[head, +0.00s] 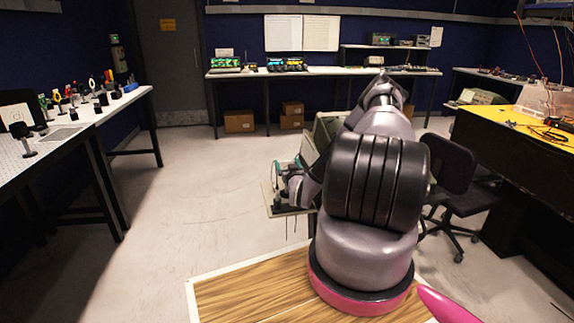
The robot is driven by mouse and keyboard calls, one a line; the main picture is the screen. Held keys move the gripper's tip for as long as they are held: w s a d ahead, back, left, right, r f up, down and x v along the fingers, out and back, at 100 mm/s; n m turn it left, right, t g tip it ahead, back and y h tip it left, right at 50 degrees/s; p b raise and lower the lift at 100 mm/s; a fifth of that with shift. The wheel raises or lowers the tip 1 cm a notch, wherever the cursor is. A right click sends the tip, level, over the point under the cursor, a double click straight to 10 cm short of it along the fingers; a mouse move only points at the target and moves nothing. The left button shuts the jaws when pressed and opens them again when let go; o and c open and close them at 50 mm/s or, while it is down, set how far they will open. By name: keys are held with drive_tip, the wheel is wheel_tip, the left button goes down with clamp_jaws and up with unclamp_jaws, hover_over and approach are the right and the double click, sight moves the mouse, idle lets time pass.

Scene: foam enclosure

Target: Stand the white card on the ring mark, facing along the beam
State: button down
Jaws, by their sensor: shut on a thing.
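My arm rises from its pink-ringed base and bends away from me, and its bulky links hide much of the middle of the view. A grey part that looks like my wrist (297,188) shows to the left of the black ribbed joint. The fingers and anything between them cannot be made out there. A pale flat surface (268,200) shows just beside and below this part. I cannot make out the white card for certain. The ring mark and the beam are not visible.
The left bench (72,134) carries several small posts and optic mounts and a white panel (17,113) with a dark edge. A long bench (340,71) runs along the back wall. A black chair (452,175) and a yellow-topped bench (515,135) stand right. The left-centre floor is clear.

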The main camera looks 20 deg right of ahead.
drive_tip(key=shift+f, duration=0.15)
unclamp_jaws()
drive_tip(key=shift+r, duration=0.2)
drive_tip(key=v, duration=1.2)
